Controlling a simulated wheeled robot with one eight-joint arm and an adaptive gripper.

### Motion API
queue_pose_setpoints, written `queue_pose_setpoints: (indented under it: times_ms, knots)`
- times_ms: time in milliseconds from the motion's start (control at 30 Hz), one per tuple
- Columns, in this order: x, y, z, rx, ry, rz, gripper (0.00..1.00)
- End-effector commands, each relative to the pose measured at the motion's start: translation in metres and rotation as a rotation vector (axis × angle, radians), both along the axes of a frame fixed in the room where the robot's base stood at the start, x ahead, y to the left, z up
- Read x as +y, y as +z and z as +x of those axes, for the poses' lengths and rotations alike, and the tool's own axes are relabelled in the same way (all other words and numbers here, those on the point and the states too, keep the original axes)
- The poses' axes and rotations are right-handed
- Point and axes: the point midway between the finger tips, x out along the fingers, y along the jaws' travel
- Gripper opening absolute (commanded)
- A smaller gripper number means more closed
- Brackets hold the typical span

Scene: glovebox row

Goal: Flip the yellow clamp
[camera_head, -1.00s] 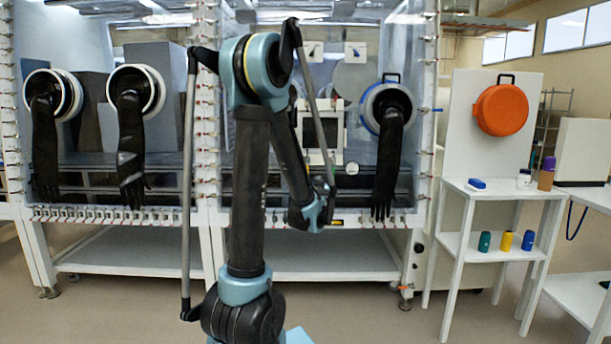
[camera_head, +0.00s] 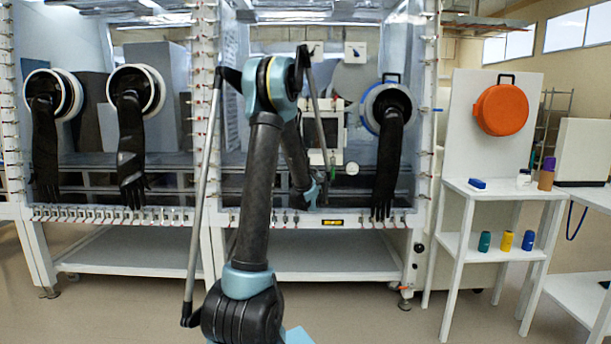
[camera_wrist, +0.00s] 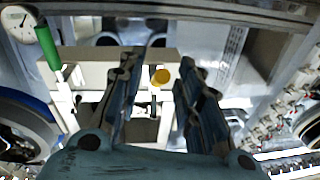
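A small round yellow piece (camera_wrist: 160,77), which may be the end of the yellow clamp, shows in the wrist view between the fingers of my gripper (camera_wrist: 160,68). The fingers are apart, and the yellow piece touches neither one in the picture. Whether it lies between them or beyond them I cannot tell. In the head view my gripper is mostly hidden behind my arm, in front of the right-hand glovebox window. No yellow clamp can be made out there.
A green handle (camera_wrist: 47,48) and a round gauge (camera_wrist: 18,22) are at upper left in the wrist view. Clamps (camera_wrist: 290,105) line the frame at right. In the head view a black glove (camera_head: 389,165) hangs right of my arm. A shelf stand (camera_head: 500,190) stands farther right.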

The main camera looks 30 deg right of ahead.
Motion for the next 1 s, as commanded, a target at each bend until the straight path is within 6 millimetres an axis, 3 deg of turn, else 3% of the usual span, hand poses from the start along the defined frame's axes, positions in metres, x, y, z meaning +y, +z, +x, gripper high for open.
queue_pose_setpoints:
  times_ms: [167,467,600,633,1000]
  knots:
    - [-0.0048,-0.0001,0.0107,0.000,0.000,0.000,0.32]
    - [-0.0055,0.0000,0.0120,0.000,0.000,0.000,0.32]
    - [-0.0054,0.0000,0.0119,0.000,0.000,0.000,0.03]
    - [-0.0054,0.0000,0.0119,0.000,0.000,0.000,0.00]
    - [-0.0104,0.0006,0.0078,0.010,-0.006,0.006,0.00]
